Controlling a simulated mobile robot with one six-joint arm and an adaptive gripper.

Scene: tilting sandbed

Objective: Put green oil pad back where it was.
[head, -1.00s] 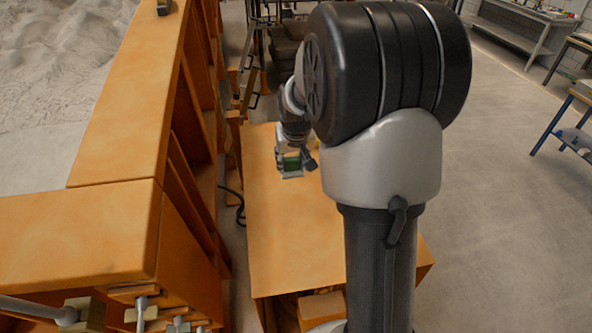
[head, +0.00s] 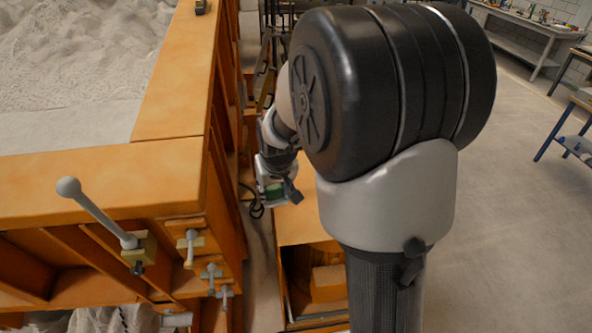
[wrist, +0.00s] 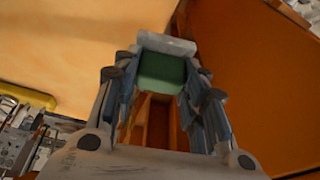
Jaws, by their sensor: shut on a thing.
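The green oil pad (wrist: 160,70) sits between the fingertips of my gripper (wrist: 160,72) in the wrist view, with a pale grey strip along its far edge. In the head view the pad (head: 275,192) is a small green patch in my gripper (head: 274,196). My gripper is shut on it, off the left edge of the orange cabinet top (head: 300,226), over the gap beside the sandbed frame. My arm hides much of the cabinet top. How far the pad is above what lies below cannot be told.
The sandbed's wide orange rim (head: 100,182) is at left, with levered clamps (head: 138,250) on its near side. A small dark object (head: 200,7) sits on the rim's far part. A dark cable (head: 252,205) lies in the gap. Open floor (head: 540,240) is at right.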

